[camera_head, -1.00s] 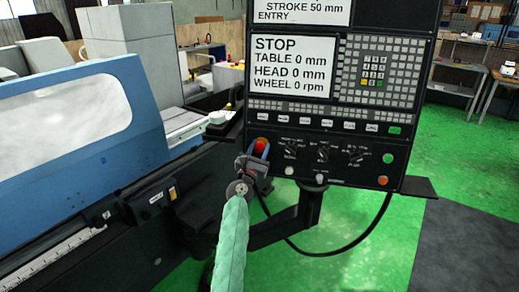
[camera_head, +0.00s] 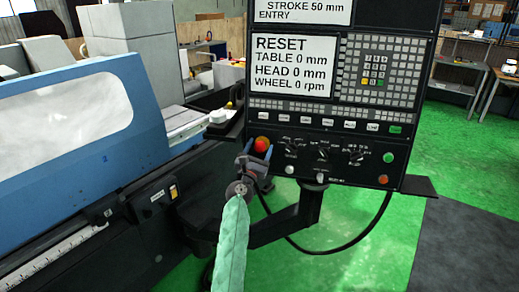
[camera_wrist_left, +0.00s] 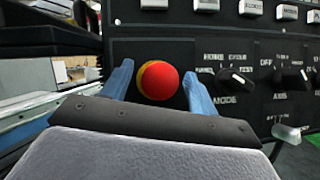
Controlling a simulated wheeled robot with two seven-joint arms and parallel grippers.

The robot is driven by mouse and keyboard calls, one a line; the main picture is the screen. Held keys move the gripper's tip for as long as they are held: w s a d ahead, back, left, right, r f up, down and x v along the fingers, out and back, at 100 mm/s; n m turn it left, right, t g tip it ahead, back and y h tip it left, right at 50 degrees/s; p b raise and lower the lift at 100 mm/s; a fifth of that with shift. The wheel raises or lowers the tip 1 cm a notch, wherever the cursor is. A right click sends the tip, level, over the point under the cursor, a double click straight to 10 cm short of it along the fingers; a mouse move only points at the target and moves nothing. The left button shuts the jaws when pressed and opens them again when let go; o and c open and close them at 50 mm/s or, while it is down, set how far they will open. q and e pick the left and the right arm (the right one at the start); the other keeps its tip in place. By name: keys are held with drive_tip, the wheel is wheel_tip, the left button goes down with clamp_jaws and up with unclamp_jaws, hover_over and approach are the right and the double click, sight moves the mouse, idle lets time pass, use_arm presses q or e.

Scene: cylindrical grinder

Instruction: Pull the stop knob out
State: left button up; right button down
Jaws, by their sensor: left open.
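The red stop knob (camera_head: 262,144) sits at the lower left of the black control panel (camera_head: 420,110). In the left wrist view the knob (camera_wrist_left: 158,81) shows a yellow part along its left edge. My left gripper (camera_head: 258,154) is open just in front of and below the knob. In the left wrist view its two blue fingers stand apart, one on each side of the knob, with gaps between. The panel's screen (camera_head: 292,62) reads RESET, with table and head at 0 mm and wheel at 0 rpm. My right gripper is not in view.
Several rotary switches (camera_head: 323,152) and small buttons lie right of the knob. The blue grinder housing (camera_head: 70,150) stands at the left. A black support arm (camera_head: 285,225) and a hanging cable are below the panel.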

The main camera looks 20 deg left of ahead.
sight(259, 150)
use_arm(q)
drive_tip(key=shift+s+f, duration=0.2)
drive_tip(key=v, duration=0.5)
drive_tip(key=shift+s+a+f, duration=0.1)
drive_tip(key=shift+s, duration=0.25)
drive_tip(key=shift+b+v, duration=0.3)
drive_tip(key=shift+v, duration=0.5)
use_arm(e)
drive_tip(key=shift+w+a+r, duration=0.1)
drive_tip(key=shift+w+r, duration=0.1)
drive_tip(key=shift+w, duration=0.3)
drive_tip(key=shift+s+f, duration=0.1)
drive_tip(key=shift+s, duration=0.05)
